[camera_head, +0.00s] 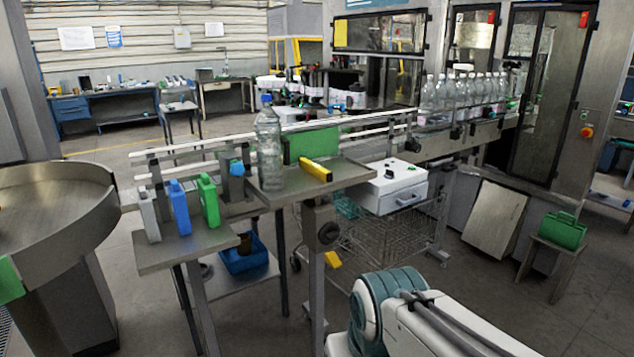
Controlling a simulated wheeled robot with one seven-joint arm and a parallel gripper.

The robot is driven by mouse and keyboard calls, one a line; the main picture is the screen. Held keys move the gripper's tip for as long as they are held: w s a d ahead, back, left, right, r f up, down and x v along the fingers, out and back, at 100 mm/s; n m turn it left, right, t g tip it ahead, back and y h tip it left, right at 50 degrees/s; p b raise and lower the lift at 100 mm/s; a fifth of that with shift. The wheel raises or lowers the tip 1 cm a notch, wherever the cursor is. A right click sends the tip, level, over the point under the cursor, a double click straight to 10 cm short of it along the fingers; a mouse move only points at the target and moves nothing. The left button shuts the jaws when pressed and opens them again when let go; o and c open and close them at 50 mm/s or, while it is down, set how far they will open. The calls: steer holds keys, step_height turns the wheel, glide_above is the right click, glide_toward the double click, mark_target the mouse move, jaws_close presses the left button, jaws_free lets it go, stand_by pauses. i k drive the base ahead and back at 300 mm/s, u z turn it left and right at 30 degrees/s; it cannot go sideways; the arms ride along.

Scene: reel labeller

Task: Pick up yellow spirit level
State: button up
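The yellow spirit level (316,170) has dark parts and lies flat on a grey metal side table (345,172) beside the conveyor. A clear plastic bottle (269,150) stands upright to its left. A green upright panel or block (312,144) is just behind it. My arm shows at the bottom right of the view, in front of and below the table, well apart from the spirit level. My gripper is outside the picture.
Grey, blue and green jugs (209,200) stand on a lower shelf (190,247) at left. A white box (394,187) sits right of the table. A shopping cart (385,240) stands below. Several clear bottles (465,92) line the conveyor. A green case (562,230) rests on a stool.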

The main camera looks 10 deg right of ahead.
mark_target(326, 176)
steer(key=z, duration=0.75)
steer(key=i, duration=1.65)
steer(key=u, duration=0.85)
